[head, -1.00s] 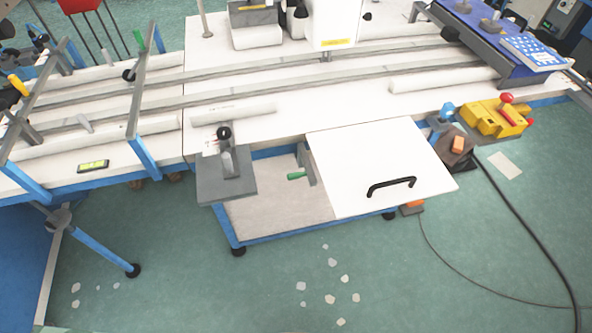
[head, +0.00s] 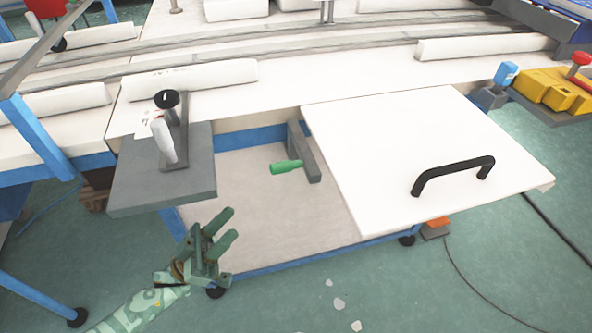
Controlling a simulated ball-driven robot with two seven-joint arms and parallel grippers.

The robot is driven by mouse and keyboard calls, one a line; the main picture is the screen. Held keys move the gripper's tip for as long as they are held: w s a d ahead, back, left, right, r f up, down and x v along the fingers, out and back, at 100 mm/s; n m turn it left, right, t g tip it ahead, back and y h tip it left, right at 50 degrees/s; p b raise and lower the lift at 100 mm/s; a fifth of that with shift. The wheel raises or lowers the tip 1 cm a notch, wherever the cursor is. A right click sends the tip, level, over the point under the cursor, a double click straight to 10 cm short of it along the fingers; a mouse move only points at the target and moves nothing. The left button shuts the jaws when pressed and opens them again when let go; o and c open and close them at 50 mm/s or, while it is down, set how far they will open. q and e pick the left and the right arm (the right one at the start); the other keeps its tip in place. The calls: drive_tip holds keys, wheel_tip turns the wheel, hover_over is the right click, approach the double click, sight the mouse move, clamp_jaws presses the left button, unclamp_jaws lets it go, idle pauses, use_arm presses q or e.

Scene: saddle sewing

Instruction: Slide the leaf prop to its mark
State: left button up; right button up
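The leaf prop looks to be the grey bar (head: 304,152) with a green handle (head: 286,167), in the recess left of the white leaf (head: 400,135). The leaf lies flat and has a black bow handle (head: 452,174). Its underside is hidden, and I cannot make out a mark for the prop. My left gripper (head: 231,224) is at the front left of the recess, below and left of the green handle and apart from it. Its fingers are spread with nothing between them. My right gripper is not in view.
A grey plate (head: 160,190) with a black-knobbed lever juts out left of the recess, close to my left gripper. A blue frame rail (head: 290,262) runs along the recess front. A yellow device (head: 552,88) stands at the right. The pale recess floor (head: 240,205) is clear.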

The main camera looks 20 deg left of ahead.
sight(278, 172)
use_arm(q)
drive_tip(key=shift+n, duration=0.3)
drive_tip(key=x, duration=1.6)
drive_tip(key=shift+a+r, duration=0.2)
drive_tip(key=shift+r, duration=0.1)
drive_tip(key=shift+c, duration=0.2)
